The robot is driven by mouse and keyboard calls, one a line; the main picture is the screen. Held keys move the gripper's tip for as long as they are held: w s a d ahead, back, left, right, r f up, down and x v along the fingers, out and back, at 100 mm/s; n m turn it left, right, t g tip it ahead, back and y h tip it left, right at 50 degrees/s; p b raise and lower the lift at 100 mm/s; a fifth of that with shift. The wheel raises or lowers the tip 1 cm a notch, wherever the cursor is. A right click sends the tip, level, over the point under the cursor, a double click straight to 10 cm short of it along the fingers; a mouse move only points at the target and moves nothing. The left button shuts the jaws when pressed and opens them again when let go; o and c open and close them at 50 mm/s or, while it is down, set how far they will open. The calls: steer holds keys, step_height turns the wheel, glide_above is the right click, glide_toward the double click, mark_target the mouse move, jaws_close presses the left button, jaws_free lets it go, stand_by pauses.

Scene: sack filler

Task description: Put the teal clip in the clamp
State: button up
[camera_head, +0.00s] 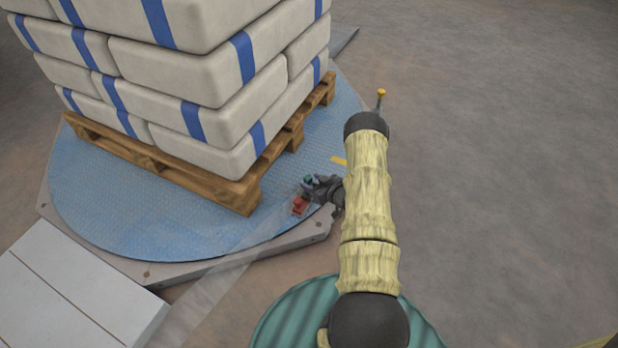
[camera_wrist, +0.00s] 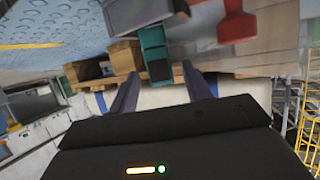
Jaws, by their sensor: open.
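The teal clip (camera_wrist: 154,50) is a small block with a dark end, seen in the wrist view just ahead of and between my fingertips. In the head view the teal clip (camera_head: 308,179) is tiny, at the tip of my gripper (camera_head: 316,186). My gripper (camera_wrist: 160,72) is open, one finger on each side of the clip's line; I cannot tell whether either touches it. A red piece (camera_wrist: 236,22) stands right of the clip; it also shows in the head view (camera_head: 299,204). I cannot tell whether it is the clamp.
White sacks with blue bands (camera_head: 190,70) are stacked on a wooden pallet (camera_head: 235,193) on a blue turntable (camera_head: 110,215), left of my arm. A clear film strip (camera_head: 215,280) runs down to the lower left. Floor right of my arm is mostly free.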

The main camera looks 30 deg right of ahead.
steer(key=p+v, duration=0.4)
steer(key=v, duration=0.5)
steer(key=shift+d, duration=0.1)
